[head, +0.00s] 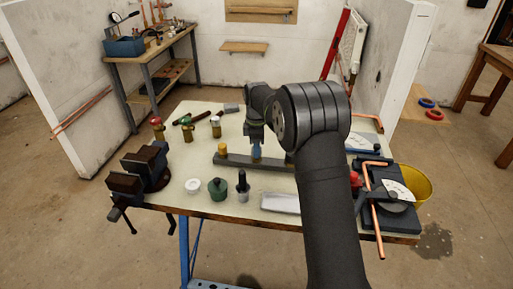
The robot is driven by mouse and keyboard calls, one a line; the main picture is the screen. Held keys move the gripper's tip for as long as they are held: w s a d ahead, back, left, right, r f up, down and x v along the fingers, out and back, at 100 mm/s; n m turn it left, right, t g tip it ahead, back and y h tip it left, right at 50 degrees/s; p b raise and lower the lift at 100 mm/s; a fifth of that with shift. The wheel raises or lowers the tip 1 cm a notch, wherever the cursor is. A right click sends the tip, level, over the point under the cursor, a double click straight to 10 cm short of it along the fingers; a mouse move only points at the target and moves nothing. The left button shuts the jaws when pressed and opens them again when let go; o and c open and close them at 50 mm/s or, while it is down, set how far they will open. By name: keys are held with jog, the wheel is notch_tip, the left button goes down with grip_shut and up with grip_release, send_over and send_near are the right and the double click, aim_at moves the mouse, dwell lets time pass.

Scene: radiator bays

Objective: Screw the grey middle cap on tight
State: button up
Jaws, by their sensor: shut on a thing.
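A long dark grey bar (232,161) lies across the bench. A brass-coloured fitting (222,149) stands at its left end. My gripper (256,142) points down over the middle of the bar and is shut on the middle cap. A small blue-grey piece (256,152) shows just below the fingers, at the bar. The cap is too small and too covered to make out clearly, and I cannot tell how it sits on its seat. My arm hides the right part of the bar.
A dark vise (143,170) is at the bench's left edge. A white ring (193,186), a green jar (217,189) and a dark upright tool (242,186) stand in front. Valves (187,132) stand behind left. A pipe bender (388,195) and yellow bucket (417,182) are right.

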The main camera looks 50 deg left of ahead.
jog(key=m, duration=0.7)
jog(key=shift+m, duration=0.4)
jog(key=m, duration=0.7)
jog(key=o, duration=1)
jog(key=shift+c, duration=0.2)
